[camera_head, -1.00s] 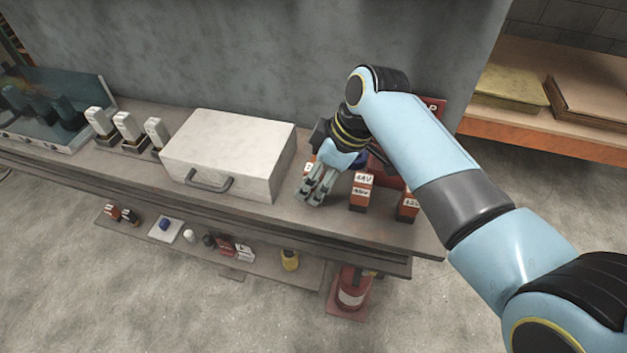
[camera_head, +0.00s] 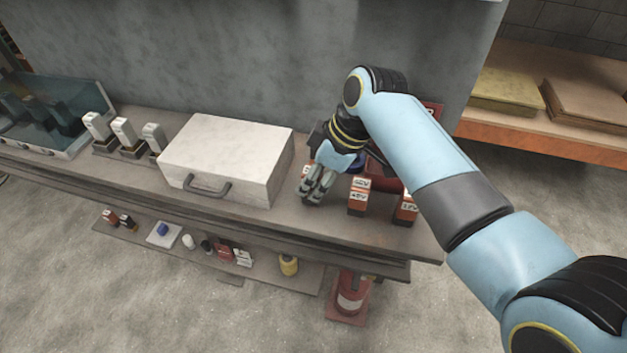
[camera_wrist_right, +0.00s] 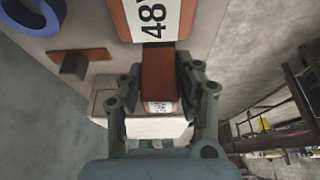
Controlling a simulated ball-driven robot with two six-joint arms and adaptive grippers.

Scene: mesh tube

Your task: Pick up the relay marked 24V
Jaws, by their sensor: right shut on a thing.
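My right gripper (camera_head: 313,190) is low over the bench, just right of the white case. In the right wrist view my right gripper (camera_wrist_right: 160,85) is shut on an orange-red relay (camera_wrist_right: 158,75) between its fingers. That relay's small white label is too blurred to read surely. A relay marked 48V (camera_head: 358,197) stands just right of the gripper, and its big label also shows in the right wrist view (camera_wrist_right: 150,20). Another relay (camera_head: 405,210), its label seeming to read 12V, stands further right. Part of one more relay (camera_head: 306,171) shows behind my gripper. My left gripper is out of view.
The white case (camera_head: 225,158) with a grey handle stands close left of the gripper. White-topped blocks (camera_head: 124,132) and a glass-lidded box (camera_head: 50,120) are further left. A lower shelf (camera_head: 215,268) holds small items. A blue ring (camera_wrist_right: 28,15) shows in the wrist view.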

